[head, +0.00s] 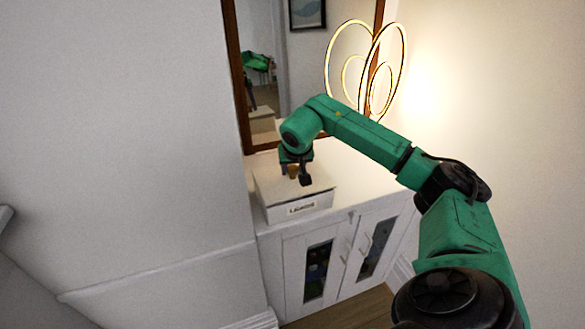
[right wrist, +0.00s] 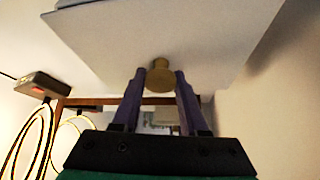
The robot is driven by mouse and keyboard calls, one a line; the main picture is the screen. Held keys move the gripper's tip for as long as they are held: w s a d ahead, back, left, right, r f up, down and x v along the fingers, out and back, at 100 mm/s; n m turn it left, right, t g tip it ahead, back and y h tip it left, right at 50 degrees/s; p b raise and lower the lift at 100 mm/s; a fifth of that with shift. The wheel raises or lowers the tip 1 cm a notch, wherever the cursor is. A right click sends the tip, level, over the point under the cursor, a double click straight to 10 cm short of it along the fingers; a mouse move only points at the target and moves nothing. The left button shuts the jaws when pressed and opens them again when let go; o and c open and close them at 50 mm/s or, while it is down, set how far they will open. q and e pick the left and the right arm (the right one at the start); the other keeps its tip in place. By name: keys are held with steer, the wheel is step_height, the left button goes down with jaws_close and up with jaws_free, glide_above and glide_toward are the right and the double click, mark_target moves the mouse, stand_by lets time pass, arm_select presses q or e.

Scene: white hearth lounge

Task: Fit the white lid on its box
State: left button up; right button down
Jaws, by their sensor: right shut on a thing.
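The white box (head: 277,216) stands on a white cabinet and has a dark-lettered label on its front. The white lid (head: 322,187) lies over the top of the box. I cannot tell whether it sits flush or slightly above. The lid's underside of view is hidden; its outer face (right wrist: 215,45) fills the top of the right wrist view, with a round brass knob (right wrist: 159,76) in its middle. My right gripper (head: 296,176) is shut on that knob, one finger on each side, as the right wrist view also shows (right wrist: 160,88). My left gripper is out of view.
The cabinet top (head: 345,182) has free room right of the box. A lit ring lamp (head: 366,70) stands behind. A brown-framed mirror (head: 240,95) rises close behind the box, and a white wall (head: 120,140) is close on the left.

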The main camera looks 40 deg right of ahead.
steer(key=shift+r, duration=0.1)
stand_by(0.4)
steer(key=shift+f, duration=0.55)
stand_by(0.9)
jaws_free()
steer(key=shift+r+p, duration=3.5)
steer(key=shift+r, duration=0.1)
steer(key=shift+f, duration=0.1)
